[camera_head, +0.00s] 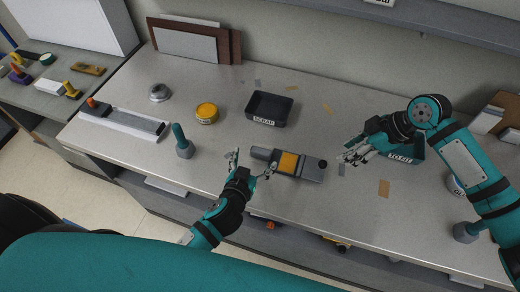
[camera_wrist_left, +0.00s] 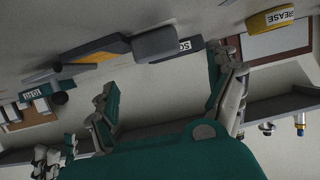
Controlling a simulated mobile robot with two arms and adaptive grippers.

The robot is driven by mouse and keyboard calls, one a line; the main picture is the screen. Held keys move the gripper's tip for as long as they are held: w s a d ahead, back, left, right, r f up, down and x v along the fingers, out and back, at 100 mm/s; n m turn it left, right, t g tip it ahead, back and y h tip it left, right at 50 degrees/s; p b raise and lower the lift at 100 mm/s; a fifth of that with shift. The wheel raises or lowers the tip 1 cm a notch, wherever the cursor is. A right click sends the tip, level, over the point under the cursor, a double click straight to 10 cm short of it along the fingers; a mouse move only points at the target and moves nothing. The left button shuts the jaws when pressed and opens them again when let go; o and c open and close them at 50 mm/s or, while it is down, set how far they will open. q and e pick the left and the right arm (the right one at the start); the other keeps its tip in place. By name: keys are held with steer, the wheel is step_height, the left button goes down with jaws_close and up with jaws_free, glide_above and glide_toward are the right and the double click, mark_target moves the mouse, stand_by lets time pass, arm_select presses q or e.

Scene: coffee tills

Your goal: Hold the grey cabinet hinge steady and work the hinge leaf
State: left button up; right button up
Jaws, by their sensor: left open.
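The grey cabinet hinge (camera_head: 312,166) lies on the bench, with a yellow-orange patch in its middle and a rounded barrel at its left end. It also shows in the left wrist view (camera_wrist_left: 155,43), at the upper left. My left gripper (camera_head: 252,164) is open at the hinge's left end, on the near side, with nothing visible between its fingers. Its spread fingers also show in the left wrist view (camera_wrist_left: 170,95), apart from the hinge in that picture. My right gripper (camera_head: 352,158) is above the bench right of the hinge, with its fingers apart and empty.
A black SCRAP bin (camera_head: 270,108) stands behind the hinge. A yellow tin (camera_head: 207,113) and a teal-handled tool (camera_head: 181,140) stand to the left. The bench front right of the hinge is mostly clear.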

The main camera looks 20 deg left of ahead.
mark_target(261, 150)
arm_select(q)
steer(key=x, duration=0.6)
steer(key=shift+w+f, duration=0.2)
steer(key=shift+w, duration=0.15)
steer(key=c, duration=1.7)
steer(key=shift+o, duration=0.2)
arm_select(e)
steer(key=shift+c, duration=0.4)
